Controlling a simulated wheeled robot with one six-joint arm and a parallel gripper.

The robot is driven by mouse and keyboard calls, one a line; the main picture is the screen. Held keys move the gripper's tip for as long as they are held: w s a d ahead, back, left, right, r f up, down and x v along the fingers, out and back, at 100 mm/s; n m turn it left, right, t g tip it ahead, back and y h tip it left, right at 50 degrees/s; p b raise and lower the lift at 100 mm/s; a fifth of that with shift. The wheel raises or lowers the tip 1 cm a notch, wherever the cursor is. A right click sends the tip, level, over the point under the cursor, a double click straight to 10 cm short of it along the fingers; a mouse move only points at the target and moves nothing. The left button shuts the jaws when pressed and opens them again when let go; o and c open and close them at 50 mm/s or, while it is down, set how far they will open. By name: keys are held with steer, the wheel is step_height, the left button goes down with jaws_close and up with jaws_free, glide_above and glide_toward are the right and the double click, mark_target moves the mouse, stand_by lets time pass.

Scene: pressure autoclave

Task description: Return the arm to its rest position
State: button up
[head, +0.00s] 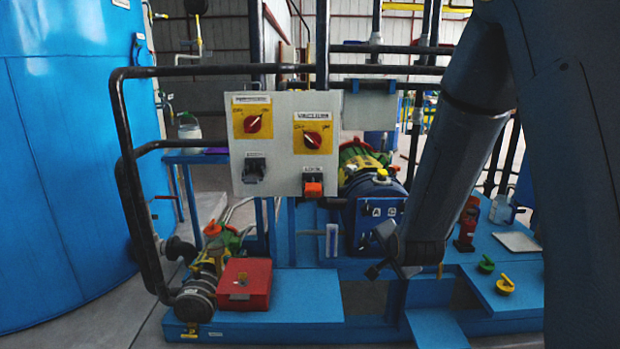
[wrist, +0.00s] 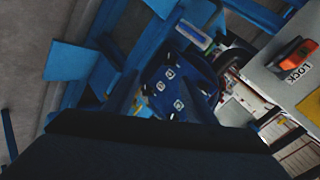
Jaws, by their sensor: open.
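My arm reaches down from the upper right in the head view. My gripper (head: 388,268) is at its lower end, in front of the blue pump skid and right of the grey control panel (head: 282,178). The gripper is open, and I see nothing held in it. In the wrist view, two dark gripper fingers (wrist: 128,98) stand apart at the middle left. Beyond them is a blue motor housing (wrist: 172,90) with several square labels. The same blue housing (head: 366,212) shows behind the arm in the head view.
The panel carries two red rotary switches and an orange lock (head: 313,188). A red box (head: 243,284) sits on the lower skid. Yellow (head: 505,285) and green knobs (head: 486,265) stand on the right deck. Dark pipes (head: 135,190) and a large blue tank (head: 65,160) fill the left.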

steer(key=s+r+n+g+p, duration=0.1)
steer(key=s+n+g, duration=0.4)
steer(key=s, duration=1)
steer(key=s+r+n+g+p, duration=0.1)
steer(key=s+r+n+g, duration=0.2)
steer(key=s, duration=1.2)
steer(key=n+g, duration=0.2)
steer(key=n, duration=0.2)
steer(key=shift+a+r+n, duration=0.2)
steer(key=shift+a+n, duration=0.1)
